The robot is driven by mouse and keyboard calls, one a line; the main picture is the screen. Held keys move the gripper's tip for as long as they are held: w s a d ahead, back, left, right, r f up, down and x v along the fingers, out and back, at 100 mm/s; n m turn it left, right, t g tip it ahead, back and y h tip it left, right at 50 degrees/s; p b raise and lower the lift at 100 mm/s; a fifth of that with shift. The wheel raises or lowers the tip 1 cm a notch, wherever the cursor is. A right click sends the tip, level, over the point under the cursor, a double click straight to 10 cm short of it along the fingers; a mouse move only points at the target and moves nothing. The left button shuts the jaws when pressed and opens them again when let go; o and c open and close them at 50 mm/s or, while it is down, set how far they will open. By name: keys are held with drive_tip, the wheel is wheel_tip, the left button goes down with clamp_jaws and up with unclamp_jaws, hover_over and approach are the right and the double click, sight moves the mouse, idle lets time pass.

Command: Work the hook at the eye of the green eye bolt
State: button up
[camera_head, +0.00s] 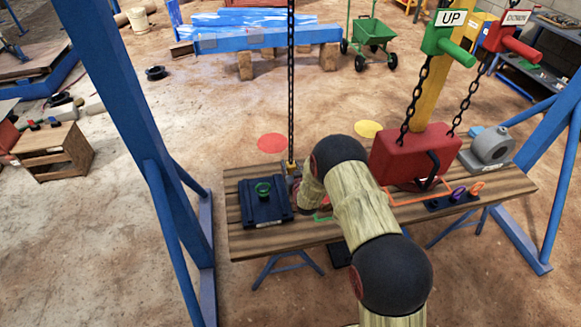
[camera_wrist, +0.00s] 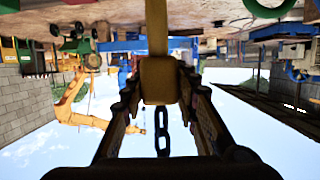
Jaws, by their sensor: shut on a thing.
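The green eye bolt (camera_head: 263,187) stands upright on a dark blue block (camera_head: 262,212) at the left of the wooden table. A green ring, which looks like its eye, is cut by the top edge of the inverted wrist view (camera_wrist: 270,8). My gripper (camera_wrist: 160,82) is shut on the yellow hook block (camera_wrist: 160,80), whose chain (camera_wrist: 161,132) runs away from it. In the head view the yellow block (camera_head: 291,166) hangs just right of the eye bolt, apart from it. My arm hides most of the gripper there. The hook's tip cannot be made out.
The wooden table (camera_head: 330,237) carries a red block (camera_head: 410,160), a grey housing (camera_head: 489,148) and a dark rack with coloured eyes (camera_head: 452,198). Blue frame legs (camera_head: 130,110) flank the table.

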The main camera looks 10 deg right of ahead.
clamp_jaws()
idle(0.6)
